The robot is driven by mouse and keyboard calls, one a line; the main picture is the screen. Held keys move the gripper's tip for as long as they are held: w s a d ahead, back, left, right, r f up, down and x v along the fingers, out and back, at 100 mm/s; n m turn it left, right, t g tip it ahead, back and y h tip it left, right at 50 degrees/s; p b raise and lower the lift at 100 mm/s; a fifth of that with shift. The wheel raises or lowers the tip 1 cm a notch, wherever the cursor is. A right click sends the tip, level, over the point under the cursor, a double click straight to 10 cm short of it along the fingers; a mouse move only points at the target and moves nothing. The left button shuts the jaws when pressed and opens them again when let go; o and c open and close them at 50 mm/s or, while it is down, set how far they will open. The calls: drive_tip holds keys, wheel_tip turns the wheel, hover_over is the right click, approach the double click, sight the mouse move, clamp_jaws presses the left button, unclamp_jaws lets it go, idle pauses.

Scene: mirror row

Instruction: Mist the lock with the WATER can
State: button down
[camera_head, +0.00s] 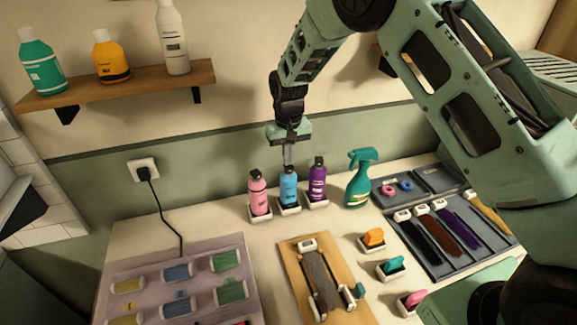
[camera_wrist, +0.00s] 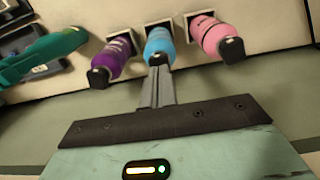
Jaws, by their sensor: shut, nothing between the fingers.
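Three spray cans stand in small white holders at the back of the counter: pink (camera_head: 259,194), blue (camera_head: 289,186) and purple (camera_head: 318,180). I cannot read which is marked WATER. My gripper (camera_head: 288,160) is shut and empty, pointing down just above the blue can's dark cap. In the wrist view my fingers (camera_wrist: 157,75) overlap the blue can (camera_wrist: 160,42), between the purple can (camera_wrist: 112,58) and the pink can (camera_wrist: 209,34); I cannot tell whether they touch the cap. A dark lock of hair (camera_head: 321,280) lies on a wooden board (camera_head: 292,262) at front centre.
A green trigger bottle (camera_head: 360,180) stands right of the cans. A grey tray (camera_head: 466,262) holds several dark and purple locks. Coloured clips (camera_head: 373,237) sit in front of it. A mat with rollers (camera_head: 243,275) lies front left. A wall shelf (camera_head: 120,84) holds bottles.

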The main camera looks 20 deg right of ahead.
drive_tip(key=shift+f, duration=0.35)
drive_tip(key=shift+r+p, duration=2.1)
drive_tip(key=shift+r, duration=1.5)
drive_tip(key=s+a+r+n+b, duration=0.1)
drive_tip(key=s+a+b, duration=0.2)
drive_tip(key=s, duration=0.4)
drive_tip(key=s+a+r+n+y+b, duration=0.1)
drive_tip(key=s+a+n+b, duration=0.15)
drive_tip(key=s, duration=0.45)
drive_tip(key=s+a+r+n+b, duration=0.1)
drive_tip(key=s+a+b, duration=0.1)
drive_tip(key=s+a, duration=0.35)
drive_tip(key=s+d+f+n+b, duration=0.1)
drive_tip(key=s+d+b, duration=0.1)
drive_tip(key=s, duration=0.7)
drive_tip(key=s+d+f+n+b, duration=0.2)
drive_tip(key=s, duration=0.8)
drive_tip(key=shift+s+d+b, duration=0.25)
drive_tip(key=shift+s+b, duration=0.05)
drive_tip(key=shift+b, duration=0.05)
